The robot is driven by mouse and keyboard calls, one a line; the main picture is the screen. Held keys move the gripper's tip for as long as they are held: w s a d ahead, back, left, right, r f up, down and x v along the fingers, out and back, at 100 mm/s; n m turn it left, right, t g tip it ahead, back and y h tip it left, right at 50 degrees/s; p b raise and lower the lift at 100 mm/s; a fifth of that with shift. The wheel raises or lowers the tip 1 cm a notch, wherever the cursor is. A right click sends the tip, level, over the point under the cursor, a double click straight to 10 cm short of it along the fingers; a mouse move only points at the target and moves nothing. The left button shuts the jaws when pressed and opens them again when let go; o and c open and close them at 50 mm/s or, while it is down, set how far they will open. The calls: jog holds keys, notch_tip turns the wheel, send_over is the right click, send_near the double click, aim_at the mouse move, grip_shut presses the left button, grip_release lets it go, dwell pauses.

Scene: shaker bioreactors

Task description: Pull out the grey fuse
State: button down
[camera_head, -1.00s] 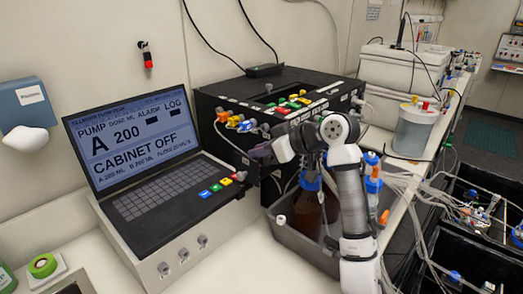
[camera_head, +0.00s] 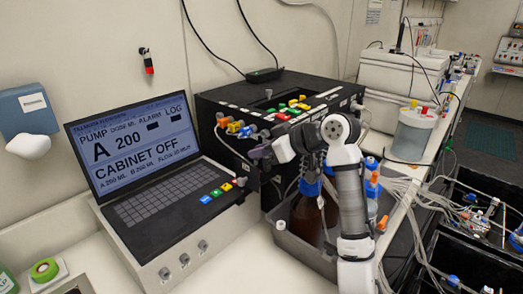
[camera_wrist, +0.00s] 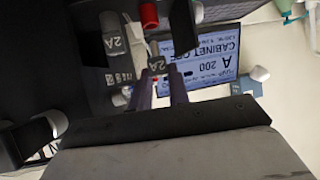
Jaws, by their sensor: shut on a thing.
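In the wrist view, a small grey fuse (camera_wrist: 157,65) marked "2A" sits between the fingertips of my gripper (camera_wrist: 159,78), which is shut on it. Another dark grey piece (camera_wrist: 113,42) marked "2A" is just to its left, with a red part (camera_wrist: 149,15) above. In the head view my gripper (camera_head: 262,152) is at the front face of the black cabinet (camera_head: 228,112), right of the laptop-like panel. The held fuse is too small and covered to make out there. I cannot tell whether it is still seated in its socket.
The panel screen (camera_head: 132,140) reads "CABINET OFF". Coloured valves (camera_head: 235,127) line the cabinet's front edge above my gripper. A brown bottle (camera_head: 308,215) in a grey tray (camera_head: 295,245) stands below my arm, with loose tubing to the right.

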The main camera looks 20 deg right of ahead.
jog(key=shift+r+p, duration=0.35)
jog(key=shift+r, duration=1.15)
